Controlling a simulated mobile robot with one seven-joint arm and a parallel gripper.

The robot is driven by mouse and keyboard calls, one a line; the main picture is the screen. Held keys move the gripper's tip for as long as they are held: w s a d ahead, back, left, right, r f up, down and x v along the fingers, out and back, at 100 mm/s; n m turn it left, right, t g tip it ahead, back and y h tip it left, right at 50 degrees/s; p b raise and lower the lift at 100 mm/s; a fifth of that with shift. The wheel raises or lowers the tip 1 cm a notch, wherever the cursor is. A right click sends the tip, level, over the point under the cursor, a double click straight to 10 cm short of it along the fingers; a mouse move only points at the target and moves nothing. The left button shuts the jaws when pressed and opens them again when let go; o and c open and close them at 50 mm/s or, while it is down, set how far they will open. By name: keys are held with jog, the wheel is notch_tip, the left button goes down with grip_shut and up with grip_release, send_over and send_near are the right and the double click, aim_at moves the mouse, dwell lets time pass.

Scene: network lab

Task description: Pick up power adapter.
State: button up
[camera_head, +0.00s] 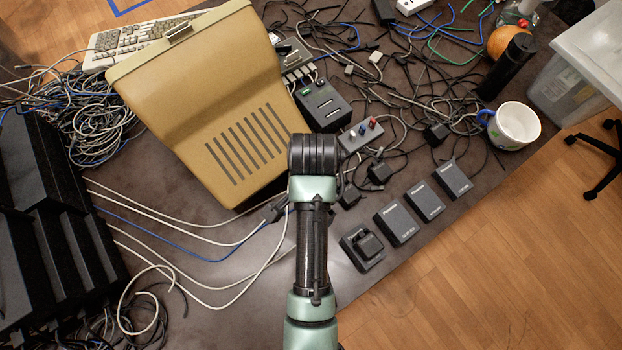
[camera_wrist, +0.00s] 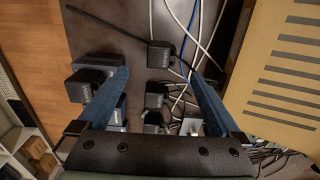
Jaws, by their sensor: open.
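Several black power adapters lie on the dark table; which one the task names I cannot tell. In the head view one adapter (camera_head: 380,172) lies right of my arm, another (camera_head: 350,196) lies closer to it, and one (camera_head: 366,243) sits on a black box. In the wrist view one adapter (camera_wrist: 161,56) with a cable lies between and beyond the fingertips, and another (camera_wrist: 155,98) lies below it. My gripper (camera_wrist: 159,74) is open, its two blue fingers apart with nothing between them touching. In the head view my own arm hides the fingers.
A beige monitor (camera_head: 222,120) stands close left of my arm. Labelled black boxes (camera_head: 397,222) line the table's right edge. A power strip (camera_head: 360,135), tangled cables (camera_head: 330,40) and a mug (camera_head: 514,126) are nearby. White and blue cables (camera_head: 200,240) cross the lower left.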

notch_tip(320, 180, down, 6)
jog(key=shift+f, duration=0.1)
jog(key=shift+w+d+f, duration=0.1)
jog(key=shift+w+f, duration=0.05)
jog(key=shift+f, duration=1.3)
jog(key=shift+w+d+f, duration=0.1)
jog(key=shift+w+f, duration=0.05)
jog(key=shift+f, duration=1.3)
jog(key=shift+c, duration=0.3)
jog(key=c, duration=1.5)
jog(key=shift+r, duration=0.1)
